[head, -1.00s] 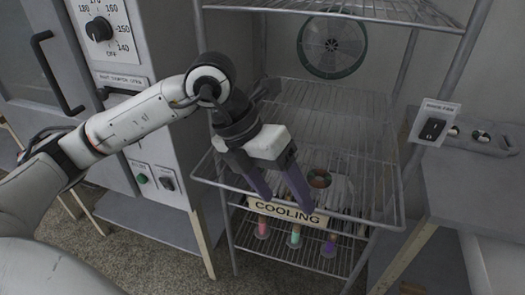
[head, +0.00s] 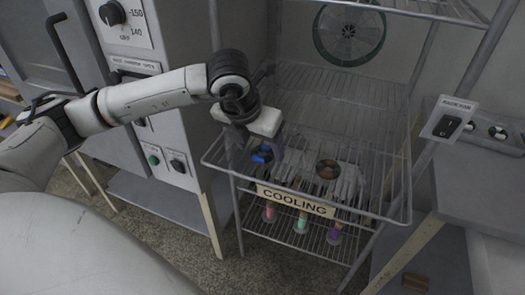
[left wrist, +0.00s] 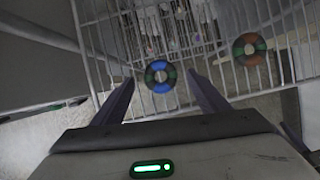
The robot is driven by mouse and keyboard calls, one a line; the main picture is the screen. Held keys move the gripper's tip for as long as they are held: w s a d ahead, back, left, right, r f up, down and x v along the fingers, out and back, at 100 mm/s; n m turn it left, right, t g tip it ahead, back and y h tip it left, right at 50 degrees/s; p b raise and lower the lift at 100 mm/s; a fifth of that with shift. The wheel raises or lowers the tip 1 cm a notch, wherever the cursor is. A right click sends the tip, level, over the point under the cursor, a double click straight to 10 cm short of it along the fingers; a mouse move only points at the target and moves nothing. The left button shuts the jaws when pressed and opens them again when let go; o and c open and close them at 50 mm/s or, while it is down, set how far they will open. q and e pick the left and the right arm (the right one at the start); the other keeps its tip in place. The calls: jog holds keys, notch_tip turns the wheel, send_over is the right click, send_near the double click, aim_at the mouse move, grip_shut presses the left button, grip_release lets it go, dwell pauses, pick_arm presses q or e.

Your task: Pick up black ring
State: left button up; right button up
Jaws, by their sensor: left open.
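Two dark rings with coloured segments lie on the wire shelf (head: 385,205); no plain black ring shows. One, black with blue and some green (head: 262,154), is at the left; in the left wrist view this blue-marked ring (left wrist: 160,76) shows ahead, between my finger tips. The other, black with orange-brown and green (head: 327,169), lies to its right; the orange-marked ring (left wrist: 249,49) is outside my fingers. My left gripper (head: 256,155) points down at the blue-marked ring, its jaws open and empty. It also shows in the left wrist view (left wrist: 160,84). Contact with the shelf cannot be told.
A COOLING sign (head: 296,200) hangs on the shelf's front edge. Coloured hose-like pieces (head: 301,222) stand below. A cabinet (head: 172,120) is close on the left, a fan (head: 348,36) behind, and a switch box (head: 448,122) on the right post. The shelf's right part is free.

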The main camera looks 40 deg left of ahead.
pick_arm(q)
jog(key=shift+w+f, duration=0.2)
jog(key=shift+f, duration=0.35)
jog(key=c, duration=1.1)
jog(key=shift+r, duration=0.1)
